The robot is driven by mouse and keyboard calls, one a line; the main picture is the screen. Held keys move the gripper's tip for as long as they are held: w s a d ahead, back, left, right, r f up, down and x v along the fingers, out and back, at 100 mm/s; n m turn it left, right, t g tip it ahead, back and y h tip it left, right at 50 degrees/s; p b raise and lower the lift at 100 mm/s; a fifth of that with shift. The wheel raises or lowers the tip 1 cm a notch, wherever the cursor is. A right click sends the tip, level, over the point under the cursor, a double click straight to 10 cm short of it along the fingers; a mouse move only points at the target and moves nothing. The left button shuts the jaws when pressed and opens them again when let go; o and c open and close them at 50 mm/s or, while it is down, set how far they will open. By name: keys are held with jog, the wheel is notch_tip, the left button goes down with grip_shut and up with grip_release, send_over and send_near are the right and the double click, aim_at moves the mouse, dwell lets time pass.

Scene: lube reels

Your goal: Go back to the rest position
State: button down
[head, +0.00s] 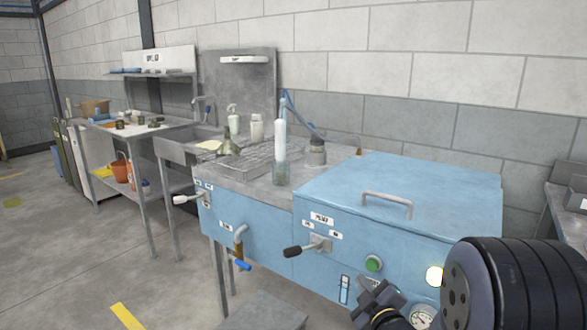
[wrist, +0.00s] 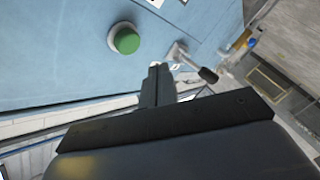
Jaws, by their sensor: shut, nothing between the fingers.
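My gripper (head: 376,300) shows at the lower right in the head view, in front of the blue machine's front panel. In the wrist view my gripper (wrist: 157,82) has its fingers together with nothing between them. The blue machine (head: 420,200) has a closed lid with a grey handle (head: 387,199). A green button (head: 373,263) sits on its front, and it also shows in the wrist view (wrist: 125,40). A black-knobbed lever (head: 305,248) sticks out left of the button; it also shows in the wrist view (wrist: 205,73). A lit yellow-white lamp (head: 435,276) is right of the button.
A steel worktop with a wire rack (head: 243,160), a clear bottle (head: 280,150) and a grey jar (head: 317,152) adjoins the machine on the left. A tap with a blue handle (head: 241,262) juts out below. A sink (head: 185,145) and table stand farther left. Floor at left is open.

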jog(key=shift+s+a+f+b, duration=0.1)
jog(key=shift+f+b, duration=0.15)
jog(key=shift+b, duration=0.55)
jog(key=r+p, duration=0.1)
jog(key=p, duration=0.2)
jog(key=shift+p, duration=0.95)
